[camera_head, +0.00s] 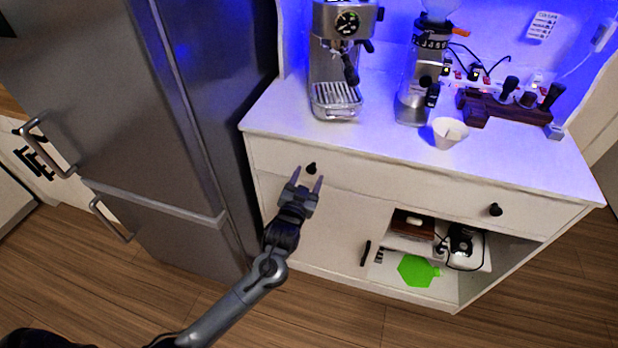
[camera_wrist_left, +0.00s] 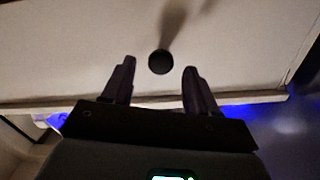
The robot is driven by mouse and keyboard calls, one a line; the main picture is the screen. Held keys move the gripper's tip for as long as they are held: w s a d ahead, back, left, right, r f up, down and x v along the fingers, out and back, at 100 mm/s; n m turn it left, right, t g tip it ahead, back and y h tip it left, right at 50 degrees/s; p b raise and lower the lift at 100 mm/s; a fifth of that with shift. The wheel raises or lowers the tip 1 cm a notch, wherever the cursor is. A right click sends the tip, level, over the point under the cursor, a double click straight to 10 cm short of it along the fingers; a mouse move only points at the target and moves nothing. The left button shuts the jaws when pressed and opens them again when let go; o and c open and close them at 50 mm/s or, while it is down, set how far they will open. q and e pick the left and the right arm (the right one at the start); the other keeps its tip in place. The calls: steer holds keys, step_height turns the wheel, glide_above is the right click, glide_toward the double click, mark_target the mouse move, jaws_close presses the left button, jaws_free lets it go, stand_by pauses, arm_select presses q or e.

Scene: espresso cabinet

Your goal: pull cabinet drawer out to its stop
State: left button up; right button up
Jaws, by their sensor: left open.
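The cabinet drawer (camera_head: 400,178) is a wide white front under the countertop, and it looks shut. It has a dark round knob at the left (camera_head: 311,168) and another at the right (camera_head: 495,210). My left gripper (camera_head: 307,181) is open just in front of the left knob. In the left wrist view the left knob (camera_wrist_left: 160,62) sits between and slightly beyond the fingertips of my left gripper (camera_wrist_left: 158,68), with visible space on both sides. The fingers do not appear to touch it. My right gripper is in neither view.
An espresso machine (camera_head: 337,62), a grinder (camera_head: 418,85), a white cup (camera_head: 449,132) and a wooden tool stand (camera_head: 500,106) are on the countertop. A steel fridge (camera_head: 140,130) stands close at the left. Below the drawer, an open shelf holds a green item (camera_head: 418,271). The floor in front is clear.

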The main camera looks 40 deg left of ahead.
arm_select(q)
steer(key=shift+x, duration=0.85)
jaws_close()
